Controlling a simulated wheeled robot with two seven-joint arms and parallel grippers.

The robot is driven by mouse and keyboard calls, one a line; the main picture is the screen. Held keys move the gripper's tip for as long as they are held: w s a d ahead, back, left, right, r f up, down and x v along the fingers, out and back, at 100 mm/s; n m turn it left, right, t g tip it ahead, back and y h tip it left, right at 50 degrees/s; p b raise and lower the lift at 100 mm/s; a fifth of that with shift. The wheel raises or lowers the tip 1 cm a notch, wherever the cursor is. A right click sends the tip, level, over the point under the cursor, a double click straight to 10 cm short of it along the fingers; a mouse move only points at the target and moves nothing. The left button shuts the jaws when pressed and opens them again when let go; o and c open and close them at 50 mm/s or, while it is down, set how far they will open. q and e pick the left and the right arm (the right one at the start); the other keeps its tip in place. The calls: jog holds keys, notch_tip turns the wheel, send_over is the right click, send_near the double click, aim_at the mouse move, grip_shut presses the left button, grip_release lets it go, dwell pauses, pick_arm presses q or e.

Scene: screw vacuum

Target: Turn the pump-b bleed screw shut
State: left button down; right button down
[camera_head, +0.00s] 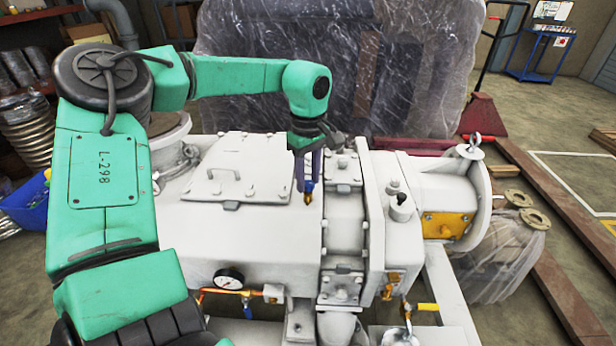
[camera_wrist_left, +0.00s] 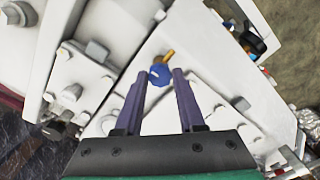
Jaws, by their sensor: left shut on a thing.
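The bleed screw, with a blue knob (camera_head: 309,187) and a brass tip, sits on the top of the white pump housing (camera_head: 265,242). In the left wrist view, its blue knob (camera_wrist_left: 160,75) lies between the fingertips, with the brass part pointing up and right. My left gripper (camera_head: 307,183) reaches down from above and is shut on the knob; its purple fingers (camera_wrist_left: 158,80) stand either side of it. The fingers partly hide the knob in the head view. I cannot tell which pump label applies. My right gripper is not in view.
A bolted flange block (camera_head: 344,215) stands right beside the gripper. A raised lid with a handle (camera_head: 236,172) is to its left. A pressure gauge (camera_head: 229,279) and a yellow lever (camera_head: 427,306) are at the front. A plastic-wrapped load (camera_head: 330,65) stands behind.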

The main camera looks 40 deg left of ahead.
aim_at(308, 183)
pick_arm(q)
jog(key=c, duration=0.5)
grip_release()
jog(key=shift+r, duration=0.1)
jog(key=shift+r, duration=0.1)
notch_tip(308, 183, up, 14)
jog(key=shift+r, duration=0.2)
